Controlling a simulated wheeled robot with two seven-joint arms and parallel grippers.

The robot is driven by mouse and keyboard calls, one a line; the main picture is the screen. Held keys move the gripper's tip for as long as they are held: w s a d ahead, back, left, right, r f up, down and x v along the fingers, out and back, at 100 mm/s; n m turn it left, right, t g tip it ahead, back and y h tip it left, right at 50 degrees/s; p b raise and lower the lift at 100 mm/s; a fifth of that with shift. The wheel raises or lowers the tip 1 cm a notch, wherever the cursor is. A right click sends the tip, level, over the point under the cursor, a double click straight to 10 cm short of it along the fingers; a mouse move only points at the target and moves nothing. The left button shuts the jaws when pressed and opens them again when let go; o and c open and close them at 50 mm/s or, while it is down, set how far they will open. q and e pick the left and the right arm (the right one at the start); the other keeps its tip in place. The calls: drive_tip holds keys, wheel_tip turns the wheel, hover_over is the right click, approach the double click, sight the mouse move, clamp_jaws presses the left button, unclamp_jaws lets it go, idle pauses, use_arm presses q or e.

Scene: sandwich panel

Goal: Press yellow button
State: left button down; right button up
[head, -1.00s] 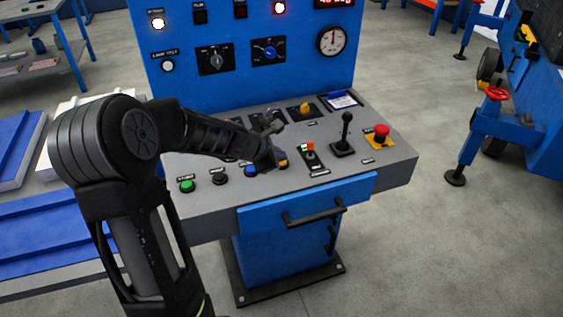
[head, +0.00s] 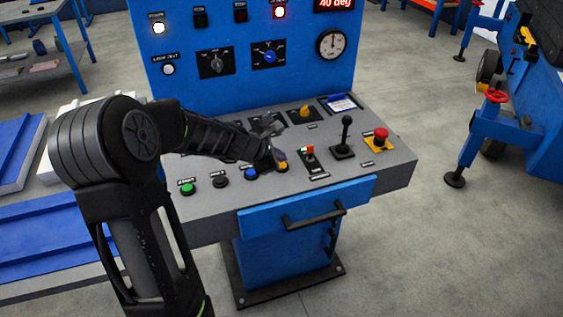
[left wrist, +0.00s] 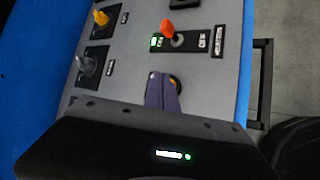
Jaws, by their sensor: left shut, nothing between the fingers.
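The yellow button (head: 283,167) is the rightmost of the front row of buttons on the grey sloped console. My left gripper (head: 279,157) is shut and empty, its fingertips close behind the yellow button and partly over it. In the left wrist view the shut fingers (left wrist: 160,76) point at the panel, and a sliver of the yellow button (left wrist: 177,83) shows beside them. I cannot tell whether the tips touch it. My right gripper is not in view.
A blue button (head: 251,173), black button (head: 220,181) and green button (head: 187,187) lie left in the same row. A small orange-tipped switch (head: 310,153), black joystick (head: 345,135) and red emergency button (head: 381,135) stand to the right.

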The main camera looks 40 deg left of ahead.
use_arm(q)
drive_tip(key=shift+r, duration=0.2)
wheel_tip(320, 180, up, 5)
drive_tip(key=p, duration=0.5)
drive_tip(key=shift+f, duration=0.1)
idle(0.9)
